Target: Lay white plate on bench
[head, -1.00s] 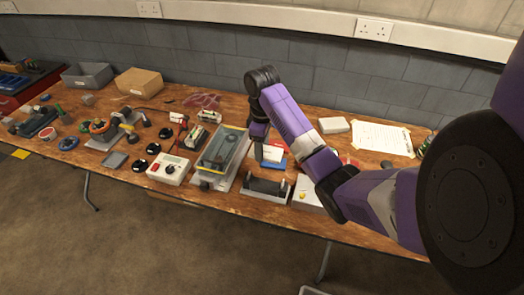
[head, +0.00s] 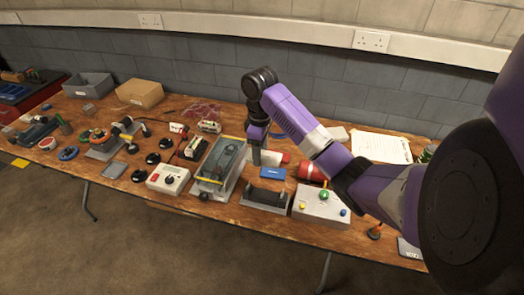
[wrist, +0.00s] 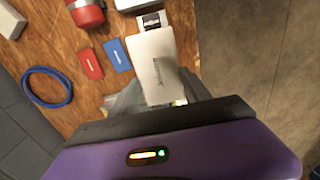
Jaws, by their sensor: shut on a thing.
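The white plate (wrist: 152,62) is a flat pale rectangle with small dark lettering, held by my gripper (wrist: 158,102) in the wrist view. The gripper is shut on the plate's near end, and the plate reaches forward from the jaws. In the head view my gripper (head: 256,150) points down over the middle of the bench (head: 160,205), behind a dark block. The plate (head: 269,158) shows there only as a small pale patch beside the jaws. Whether it touches the bench cannot be told.
A blue card (wrist: 116,55) and a red card (wrist: 89,63) lie left of the plate in the wrist view, with a red cylinder (wrist: 87,12) beyond. A yellow-edged case (head: 220,165), dark block (head: 266,196) and button box (head: 320,206) crowd the gripper. The bench edge is near.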

